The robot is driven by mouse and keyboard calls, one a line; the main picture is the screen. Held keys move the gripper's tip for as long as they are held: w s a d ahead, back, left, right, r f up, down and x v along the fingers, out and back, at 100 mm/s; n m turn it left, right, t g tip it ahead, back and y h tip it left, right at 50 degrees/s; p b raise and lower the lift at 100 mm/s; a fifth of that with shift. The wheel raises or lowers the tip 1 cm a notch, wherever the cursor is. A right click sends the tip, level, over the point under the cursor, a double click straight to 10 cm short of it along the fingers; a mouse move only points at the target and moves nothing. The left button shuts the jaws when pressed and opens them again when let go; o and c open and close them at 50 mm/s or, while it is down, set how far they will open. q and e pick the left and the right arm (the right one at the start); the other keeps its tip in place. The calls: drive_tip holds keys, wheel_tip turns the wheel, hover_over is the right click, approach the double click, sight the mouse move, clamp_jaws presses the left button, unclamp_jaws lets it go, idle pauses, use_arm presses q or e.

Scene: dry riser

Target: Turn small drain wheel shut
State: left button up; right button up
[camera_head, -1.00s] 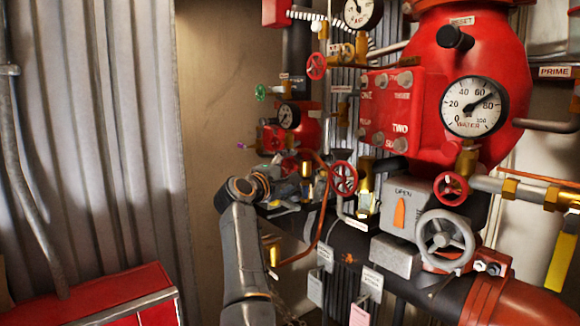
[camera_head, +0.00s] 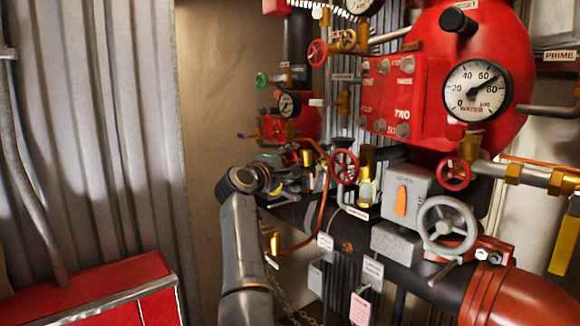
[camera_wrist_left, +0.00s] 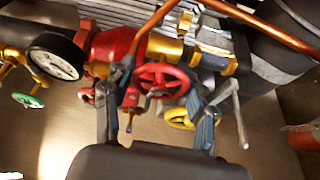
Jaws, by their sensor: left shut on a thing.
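A small red spoked wheel (camera_wrist_left: 163,80) sits between the two fingers of my left gripper (camera_wrist_left: 158,92) in the left wrist view. One finger stands at each side of it, and the gripper is shut on it. In the head view my left gripper (camera_head: 285,170) reaches into the pipework below the small gauge, and the wheel it holds is mostly hidden there. My right gripper is in neither view.
Close to the held wheel are a yellow wheel (camera_wrist_left: 180,118), a grey lever (camera_wrist_left: 239,115) and a copper pipe (camera_wrist_left: 150,25). Another red wheel (camera_head: 345,167) and a grey handwheel (camera_head: 446,226) are to the right. A red cabinet (camera_head: 95,295) stands low at left.

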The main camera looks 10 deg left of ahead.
use_arm(q)
drive_tip(key=m+b, duration=0.2)
drive_tip(key=b, duration=0.1)
drive_tip(key=f+m+t+h+b, duration=0.1)
drive_tip(key=m+b, duration=0.1)
drive_tip(key=b, duration=0.2)
drive_tip(key=shift+r+m+t+h+b, duration=0.2)
drive_tip(key=shift+m+t+h+b, duration=0.15)
drive_tip(key=shift+m+b, duration=0.85)
drive_tip(key=shift+r, duration=0.1)
drive_tip(key=o, duration=1.2)
drive_tip(key=shift+d, duration=0.1)
drive_tip(key=shift+r, duration=0.1)
drive_tip(key=shift+v, duration=3.7)
